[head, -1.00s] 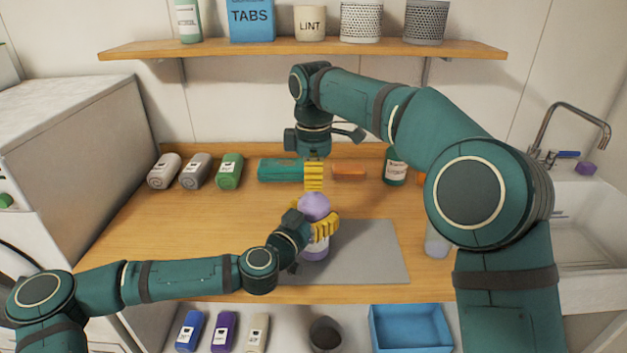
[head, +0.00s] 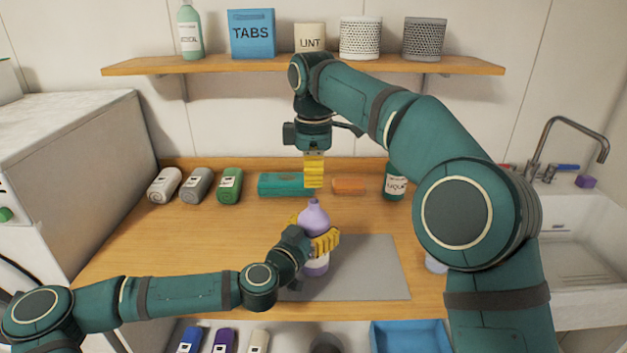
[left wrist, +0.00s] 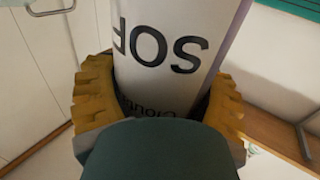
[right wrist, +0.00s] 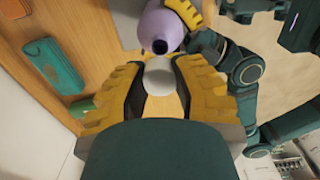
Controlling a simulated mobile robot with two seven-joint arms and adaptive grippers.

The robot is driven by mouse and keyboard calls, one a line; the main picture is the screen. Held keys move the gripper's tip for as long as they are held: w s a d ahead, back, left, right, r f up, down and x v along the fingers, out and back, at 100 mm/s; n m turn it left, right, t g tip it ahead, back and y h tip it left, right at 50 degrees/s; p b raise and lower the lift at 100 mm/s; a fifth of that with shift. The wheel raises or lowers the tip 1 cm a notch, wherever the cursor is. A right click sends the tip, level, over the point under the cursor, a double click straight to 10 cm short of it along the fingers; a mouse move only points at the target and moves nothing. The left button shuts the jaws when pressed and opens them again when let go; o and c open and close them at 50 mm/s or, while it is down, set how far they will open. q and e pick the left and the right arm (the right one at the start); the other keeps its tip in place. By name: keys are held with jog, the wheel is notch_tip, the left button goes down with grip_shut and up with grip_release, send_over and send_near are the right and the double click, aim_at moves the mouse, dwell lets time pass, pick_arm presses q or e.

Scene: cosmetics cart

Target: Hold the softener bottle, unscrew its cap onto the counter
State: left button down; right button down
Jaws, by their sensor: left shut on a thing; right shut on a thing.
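The softener bottle (head: 313,219), lilac with a white label, stands upright over the grey mat (head: 375,265). My left gripper (head: 318,243) is shut around its body; the left wrist view shows the fingers on both sides of the labelled bottle (left wrist: 165,50). The bottle's narrow neck is bare, and its dark open mouth shows in the right wrist view (right wrist: 160,46). My right gripper (head: 314,184) points down just above the neck, apart from it. It is shut on the pale round cap (right wrist: 158,76), which its fingers hide in the head view.
A sink (head: 590,240) is at the right. The wooden counter (head: 190,240) is clear left of the mat.

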pick_arm(q)
grip_release()
